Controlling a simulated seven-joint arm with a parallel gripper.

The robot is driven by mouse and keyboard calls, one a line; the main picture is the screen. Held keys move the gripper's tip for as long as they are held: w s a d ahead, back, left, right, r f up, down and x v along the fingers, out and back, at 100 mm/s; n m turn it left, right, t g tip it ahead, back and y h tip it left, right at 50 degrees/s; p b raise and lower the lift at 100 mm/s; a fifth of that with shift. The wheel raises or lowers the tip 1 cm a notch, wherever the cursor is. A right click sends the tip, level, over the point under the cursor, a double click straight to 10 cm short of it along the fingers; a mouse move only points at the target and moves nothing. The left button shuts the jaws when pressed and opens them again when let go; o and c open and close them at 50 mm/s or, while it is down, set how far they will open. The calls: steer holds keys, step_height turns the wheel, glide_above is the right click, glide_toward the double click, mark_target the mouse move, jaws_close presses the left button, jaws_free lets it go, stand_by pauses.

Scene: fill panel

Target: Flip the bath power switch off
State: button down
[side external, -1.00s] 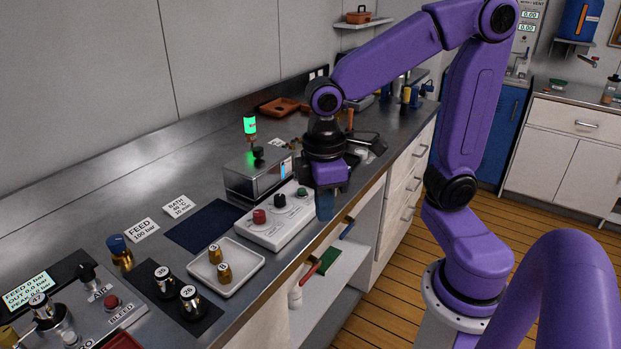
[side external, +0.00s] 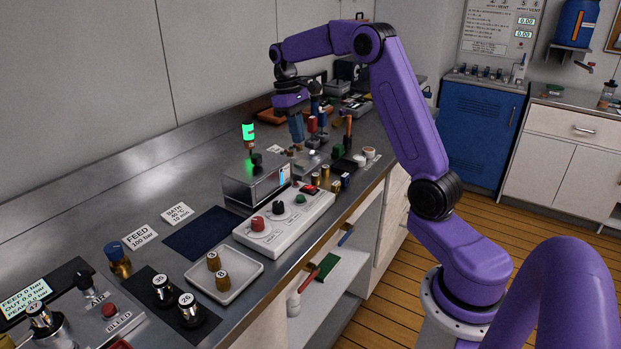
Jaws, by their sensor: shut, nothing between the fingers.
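A white control box (side external: 268,236) sits at the bench's front edge. It carries a red knob (side external: 258,224), a black knob (side external: 278,208), a green button (side external: 300,199) and a small red rocker (side external: 309,189) at its far right end. The rocker looks like the power switch, but its label and position are too small to read. Behind the box is the metal bath (side external: 250,187), with a lit green lamp (side external: 249,131). My gripper (side external: 298,143) is shut and empty, pointing down beyond the bath, apart from the control box.
A white tray (side external: 243,291) with two brass pieces lies left of the control box, near a dark blue mat (side external: 203,234). Several small bottles and tools crowd the bench around and beyond my gripper. An open shelf (side external: 330,280) is below the bench edge.

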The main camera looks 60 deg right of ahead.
steer(key=d, duration=0.2)
glide_toward(313, 188)
steer(key=x, duration=0.7)
steer(key=shift+w+d, duration=0.15)
steer(key=shift+w, duration=0.05)
